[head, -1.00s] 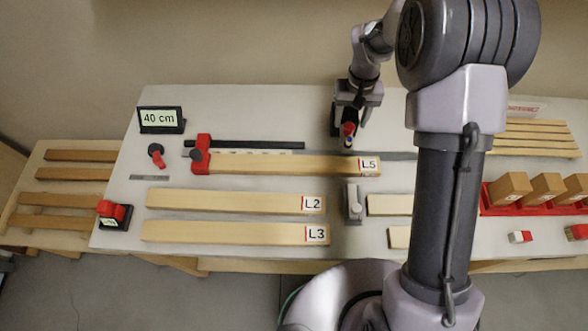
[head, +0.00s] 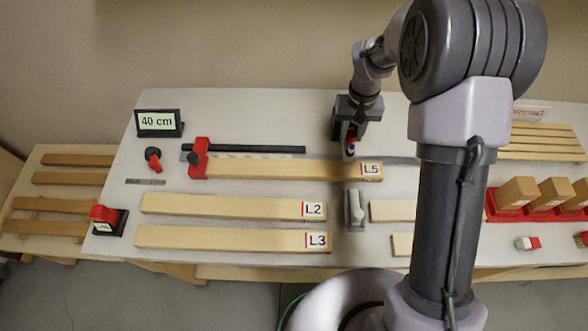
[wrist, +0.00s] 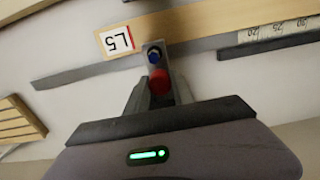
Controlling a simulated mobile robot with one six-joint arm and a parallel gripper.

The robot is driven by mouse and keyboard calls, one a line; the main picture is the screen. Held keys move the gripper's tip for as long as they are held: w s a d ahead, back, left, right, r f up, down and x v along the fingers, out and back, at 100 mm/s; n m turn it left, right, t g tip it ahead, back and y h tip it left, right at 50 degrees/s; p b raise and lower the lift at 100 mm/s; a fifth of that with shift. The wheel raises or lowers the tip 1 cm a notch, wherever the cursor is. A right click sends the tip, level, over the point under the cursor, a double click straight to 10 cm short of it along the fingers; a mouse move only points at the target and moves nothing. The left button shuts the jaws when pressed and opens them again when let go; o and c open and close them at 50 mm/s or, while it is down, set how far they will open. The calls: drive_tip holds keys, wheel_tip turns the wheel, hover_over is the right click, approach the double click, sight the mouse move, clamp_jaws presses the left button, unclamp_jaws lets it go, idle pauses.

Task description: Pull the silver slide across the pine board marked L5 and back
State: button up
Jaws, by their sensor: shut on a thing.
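The pine board marked L5 (head: 280,169) lies flat on the bench, with its label near its right end. In the wrist view the board (wrist: 200,22) crosses the top. My gripper (head: 350,141) is at the far edge of the board, near the label. In the wrist view my gripper (wrist: 153,88) is shut on a small piece with a red part and a blue cap. A silver-grey plate (wrist: 151,66), which looks like the silver slide, shows between the fingertips beside the board edge. The fingers partly hide it, and I cannot tell whether it touches the board.
A red stop (head: 199,160) stands at the board's left end. A grey block with a lever (head: 354,207) lies in front of the label. Boards L2 (head: 220,206) and L3 (head: 220,238) lie nearer. A "40 cm" sign (head: 158,122) stands at the back left.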

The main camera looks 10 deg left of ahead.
drive_tip(key=shift+s+d+b, duration=0.25)
drive_tip(key=shift+s+b, duration=0.1)
drive_tip(key=shift+s, duration=0.85)
drive_tip(key=shift+s+d+b, duration=0.25)
drive_tip(key=shift+s+b, duration=0.05)
drive_tip(key=shift+s, duration=0.95)
drive_tip(key=shift+s+d+b, duration=0.25)
drive_tip(key=shift+s+b, duration=0.1)
drive_tip(key=shift+s, duration=0.85)
drive_tip(key=shift+w+a+p, duration=0.3)
drive_tip(key=shift+w+p, duration=0.15)
drive_tip(key=shift+w, duration=1)
drive_tip(key=shift+w+a+p, duration=0.25)
drive_tip(key=shift+w+p, duration=0.2)
drive_tip(key=shift+w, duration=1)
drive_tip(key=shift+w+a+p, duration=0.3)
drive_tip(key=shift+w+p, duration=0.15)
drive_tip(key=shift+w, duration=1)
drive_tip(key=o, duration=1.1)
drive_tip(key=shift+c, duration=0.2)
drive_tip(key=shift+r, duration=0.1)
